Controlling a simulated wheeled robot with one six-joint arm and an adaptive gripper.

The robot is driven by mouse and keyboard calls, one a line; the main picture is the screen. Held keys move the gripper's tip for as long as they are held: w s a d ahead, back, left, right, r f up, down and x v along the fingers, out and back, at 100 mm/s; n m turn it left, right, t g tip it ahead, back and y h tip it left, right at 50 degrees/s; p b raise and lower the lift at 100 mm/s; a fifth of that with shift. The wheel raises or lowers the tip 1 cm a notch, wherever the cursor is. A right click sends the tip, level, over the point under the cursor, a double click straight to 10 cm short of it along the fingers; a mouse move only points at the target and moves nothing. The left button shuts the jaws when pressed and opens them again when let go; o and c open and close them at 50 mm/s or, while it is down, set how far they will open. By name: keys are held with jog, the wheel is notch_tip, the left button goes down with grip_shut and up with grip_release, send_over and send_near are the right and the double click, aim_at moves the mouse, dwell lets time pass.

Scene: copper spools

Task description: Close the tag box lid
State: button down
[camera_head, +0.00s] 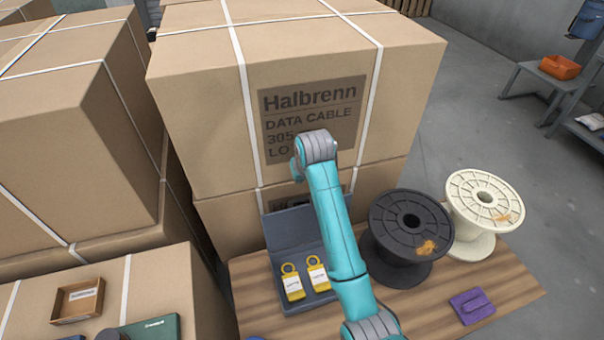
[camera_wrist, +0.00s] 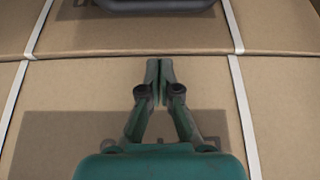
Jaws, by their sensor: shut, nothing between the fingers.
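The tag box (camera_head: 275,284) is a blue-grey case on the wooden tabletop. Its lid (camera_head: 286,228) stands open, tilted up at the back near the cartons. Two yellow tags (camera_head: 293,287) (camera_head: 319,279) lie in the base. My teal arm crosses in front of the right part of the box and hides some of it. My gripper (camera_wrist: 158,68) shows in the wrist view with its fingers together and empty, in front of a strapped carton. In the head view it is mostly hidden behind my wrist, above the lid. I cannot tell whether it touches anything.
A large strapped carton (camera_head: 200,130) stands behind the box, with more cartons at left. A black spool (camera_head: 388,232) and a cream spool (camera_head: 470,188) stand right of my arm. A purple item (camera_head: 471,305) lies at the table's front right. A dark edge (camera_wrist: 155,5) crosses the wrist view's top.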

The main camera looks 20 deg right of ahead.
aim_at(306, 218)
jog(key=s+f, duration=0.2)
jog(key=f, duration=0.1)
jog(key=shift+s+f, duration=0.2)
jog(key=shift+f, duration=0.1)
dwell(0.3)
jog(key=shift+s, duration=0.1)
